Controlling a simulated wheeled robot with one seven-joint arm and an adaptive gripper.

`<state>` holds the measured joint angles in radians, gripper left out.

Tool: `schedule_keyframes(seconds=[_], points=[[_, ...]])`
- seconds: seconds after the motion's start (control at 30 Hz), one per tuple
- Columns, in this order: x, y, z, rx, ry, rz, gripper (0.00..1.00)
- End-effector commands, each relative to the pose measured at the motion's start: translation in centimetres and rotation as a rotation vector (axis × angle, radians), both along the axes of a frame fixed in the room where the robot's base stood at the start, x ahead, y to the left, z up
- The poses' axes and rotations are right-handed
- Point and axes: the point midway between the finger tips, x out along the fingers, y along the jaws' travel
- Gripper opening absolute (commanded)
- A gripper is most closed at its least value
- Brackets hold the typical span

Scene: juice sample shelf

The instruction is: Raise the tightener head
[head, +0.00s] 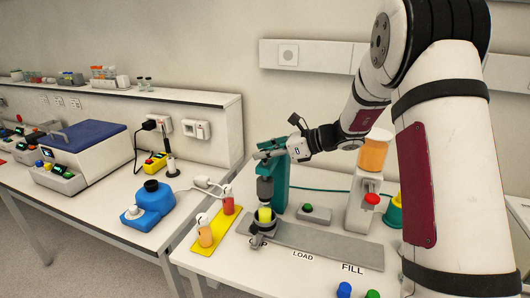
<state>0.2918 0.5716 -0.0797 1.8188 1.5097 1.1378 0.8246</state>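The tightener is a green stand (281,180) at the CAP end of the grey plate. Its dark grey head (265,188) is low, directly over a small yellow container (264,214) in a dark round holder (263,229). The head's lower end looks at or very near the container's top; I cannot tell if they touch. My gripper (268,151) is at the top of the tightener, reaching in from the right, with its fingers around or against a light grey bar there. The fingers are too small to show whether they are closed.
The grey plate (330,245) runs right past LOAD and FILL. A dispenser with an orange tank (374,153) stands behind it.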

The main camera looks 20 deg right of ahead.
Motion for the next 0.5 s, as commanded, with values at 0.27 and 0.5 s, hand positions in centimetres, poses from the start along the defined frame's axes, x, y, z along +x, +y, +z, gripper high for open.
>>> schedule_keyframes(seconds=[0.27,0.5], points=[[0.0,0.0,0.6,0.0,-0.001,0.0,0.0],[0.0,0.0,3.4,0.002,-0.003,-0.001,0.0]])
